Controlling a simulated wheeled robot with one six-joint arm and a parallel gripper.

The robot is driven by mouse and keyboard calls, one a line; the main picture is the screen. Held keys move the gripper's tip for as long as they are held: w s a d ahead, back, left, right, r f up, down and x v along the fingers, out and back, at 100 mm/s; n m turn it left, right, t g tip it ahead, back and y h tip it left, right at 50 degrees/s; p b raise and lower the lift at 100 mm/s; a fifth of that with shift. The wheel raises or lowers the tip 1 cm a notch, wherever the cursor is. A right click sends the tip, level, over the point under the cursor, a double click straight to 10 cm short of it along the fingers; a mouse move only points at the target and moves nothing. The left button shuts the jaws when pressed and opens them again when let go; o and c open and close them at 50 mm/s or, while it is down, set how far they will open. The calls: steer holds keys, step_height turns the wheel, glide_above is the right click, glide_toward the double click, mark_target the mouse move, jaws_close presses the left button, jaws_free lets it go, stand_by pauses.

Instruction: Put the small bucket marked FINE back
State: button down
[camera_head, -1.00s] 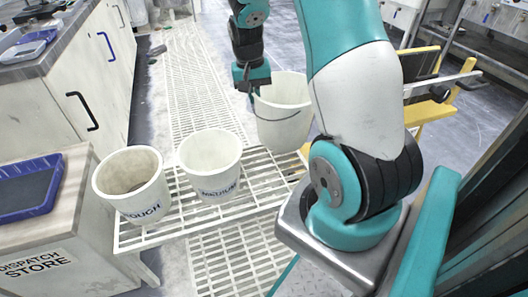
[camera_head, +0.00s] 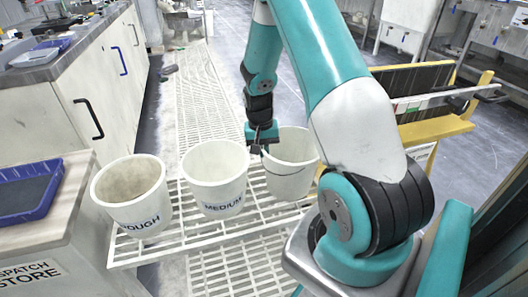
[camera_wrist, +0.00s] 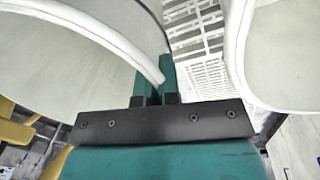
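A small white bucket (camera_head: 290,178) with a dark wire handle hangs at the right end of the white slatted rack, beside the MEDIUM bucket. I see no marking on its visible side. My gripper (camera_head: 262,147) is at its left rim; in the wrist view the fingers (camera_wrist: 155,85) are closed on the rim of this bucket (camera_wrist: 60,60). I cannot tell whether its base touches the rack. The MEDIUM bucket (camera_head: 216,188) and the ROUGH bucket (camera_head: 132,205) stand upright on the rack to the left.
The slatted rack (camera_head: 200,232) has bare slats in front of the buckets. A wooden-topped counter marked DISPATCH STORE with a blue tray (camera_head: 28,190) is at the left. A yellow-framed stand (camera_head: 437,130) is close behind the right end. In the wrist view another pale rim (camera_wrist: 238,60) is close on the right.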

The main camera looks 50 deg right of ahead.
steer(key=c, duration=1.3)
jaws_free()
steer(key=shift+c, duration=0.2)
step_height(320, 180, up, 11)
steer(key=p, duration=0.5)
steer(key=a+r+n+t+y, duration=0.1)
steer(key=a+r+n, duration=0.1)
steer(key=a+r, duration=0.35)
steer(key=a+r+n, duration=0.3)
steer(key=a, duration=0.5)
steer(key=s+a+r+n+y, duration=0.2)
steer(key=s+a+r+n, duration=0.3)
steer(key=s+a, duration=0.4)
steer(key=s+a+r+n+y, duration=0.1)
steer(key=s+a+r+n, duration=0.3)
steer(key=s+a, duration=0.5)
steer(key=a+n, duration=0.2)
steer(key=a, duration=0.1)
steer(key=shift+r+n+y, duration=0.3)
steer(key=shift+r+y, duration=0.1)
